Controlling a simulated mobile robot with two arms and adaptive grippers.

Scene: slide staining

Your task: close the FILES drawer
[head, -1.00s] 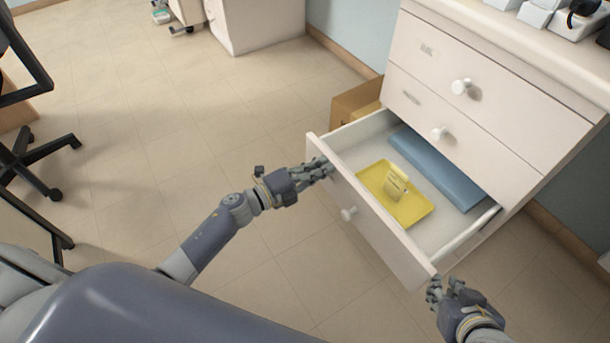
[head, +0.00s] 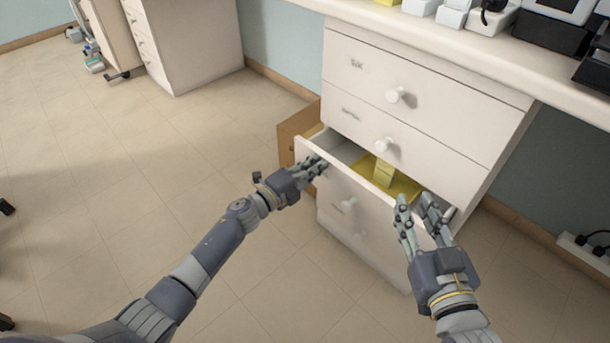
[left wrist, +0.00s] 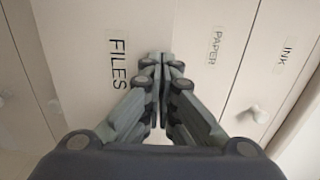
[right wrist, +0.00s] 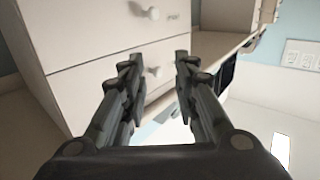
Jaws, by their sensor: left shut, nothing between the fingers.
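My right gripper (head: 417,205) is open and empty at the right end of the drawer front, hiding that corner. Contact there is also unclear.
A yellow tray (head: 402,186) with a yellow block (head: 384,173) lies inside the drawer. The two drawers above are shut, with knobs (head: 394,96) sticking out. A cardboard box (head: 292,132) stands left of the cabinet.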

